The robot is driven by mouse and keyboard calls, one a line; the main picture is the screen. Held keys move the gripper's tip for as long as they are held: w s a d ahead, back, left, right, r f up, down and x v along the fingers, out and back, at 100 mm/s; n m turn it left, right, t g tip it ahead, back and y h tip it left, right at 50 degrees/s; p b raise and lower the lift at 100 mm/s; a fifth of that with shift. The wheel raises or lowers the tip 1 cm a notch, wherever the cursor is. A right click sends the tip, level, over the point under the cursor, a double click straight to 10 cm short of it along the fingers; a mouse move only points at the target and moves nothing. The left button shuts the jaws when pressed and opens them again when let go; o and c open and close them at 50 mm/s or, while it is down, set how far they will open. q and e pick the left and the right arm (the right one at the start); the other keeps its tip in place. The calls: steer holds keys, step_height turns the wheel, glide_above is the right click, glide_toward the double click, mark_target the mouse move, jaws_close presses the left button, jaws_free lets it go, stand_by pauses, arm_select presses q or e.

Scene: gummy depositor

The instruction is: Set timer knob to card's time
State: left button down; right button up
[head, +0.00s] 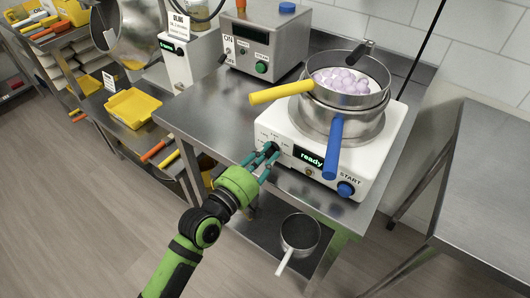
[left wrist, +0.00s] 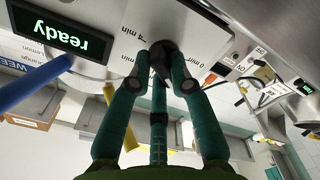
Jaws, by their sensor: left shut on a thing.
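The timer knob (left wrist: 165,50) is small and dark, on the front panel of the white cooker (head: 377,143). Markings such as "4 min" surround it, upside down in the left wrist view. My left gripper (head: 271,152) has its teal fingers closed around the knob; in the left wrist view the fingertips (left wrist: 164,58) hide much of it, so I cannot tell its exact setting. The display (head: 308,157) reads "ready". A white card (head: 180,24) stands on another machine at the back left; its small lines are hard to read. My right gripper is not in view.
A pot with a blue handle (head: 333,150) and a yellow-handled strainer of pale purple pieces sit on the cooker. A blue START knob (head: 345,189) is at its right front. A grey ON/OFF machine (head: 264,42) stands behind. A small pan (head: 300,232) lies on the lower shelf.

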arm_select(q)
steer(key=shift+m, duration=0.5)
steer(key=c, duration=1.1)
jaws_free()
steer(key=shift+s, duration=0.1)
steer(key=v, duration=1.2)
steer(key=shift+f, duration=0.1)
